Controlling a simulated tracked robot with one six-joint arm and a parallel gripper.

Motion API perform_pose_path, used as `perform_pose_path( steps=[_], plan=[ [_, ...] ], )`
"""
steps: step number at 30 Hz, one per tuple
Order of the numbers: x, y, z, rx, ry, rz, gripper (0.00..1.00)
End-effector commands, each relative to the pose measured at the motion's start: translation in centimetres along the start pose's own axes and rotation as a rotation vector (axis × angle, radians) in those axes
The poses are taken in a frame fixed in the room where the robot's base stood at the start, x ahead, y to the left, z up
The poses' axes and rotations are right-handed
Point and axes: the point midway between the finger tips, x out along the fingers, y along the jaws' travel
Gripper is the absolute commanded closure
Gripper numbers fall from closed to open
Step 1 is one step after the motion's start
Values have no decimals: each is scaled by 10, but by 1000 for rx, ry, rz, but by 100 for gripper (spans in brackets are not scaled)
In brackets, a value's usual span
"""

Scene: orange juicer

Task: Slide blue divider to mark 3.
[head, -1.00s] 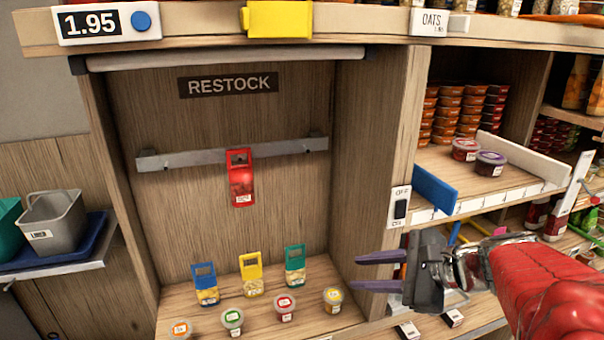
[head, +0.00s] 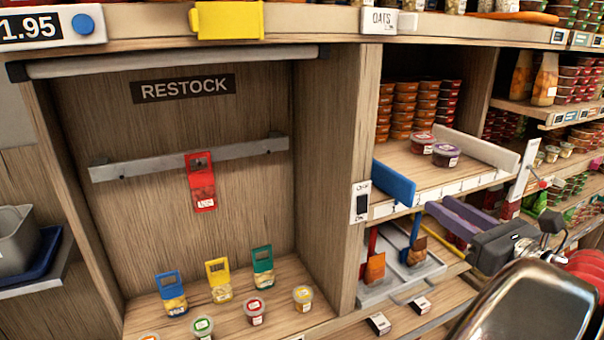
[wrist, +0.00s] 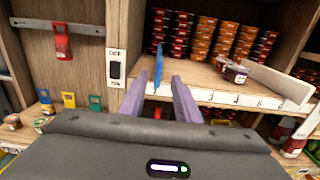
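The blue divider (head: 394,183) stands on the shelf's front edge at its left end, beside the wooden upright. A white strip (head: 440,191) with small number marks runs along that edge; I cannot read every mark surely. My gripper (head: 437,204) is open, its two purple fingers pointing at the shelf front, to the right of and a little below the divider in the head view. In the wrist view the blue divider (wrist: 158,67) shows edge-on, lined up with the gap between the fingertips (wrist: 159,79). I see no contact; the distance left is unclear.
Two lidded tubs (head: 432,150) stand on the shelf right of the blue divider, before a pale divider (head: 477,148). Stacked tubs (head: 404,110) fill the back. A switch panel (head: 361,202) is on the upright. Below, a tray (head: 400,270) holds items with tall handles.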

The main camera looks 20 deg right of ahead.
Motion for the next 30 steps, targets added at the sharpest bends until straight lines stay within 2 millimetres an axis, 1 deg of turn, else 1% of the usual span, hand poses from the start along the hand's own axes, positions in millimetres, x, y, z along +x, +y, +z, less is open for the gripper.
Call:
perform_pose_path(
  steps=[6,11,17,30],
  plan=[
    [2,1,0,-2,1,3,70],
    [10,1,0,-2,2,6,70],
    [28,2,0,-2,2,7,70],
    [78,3,0,-2,2,9,70]
  ],
)
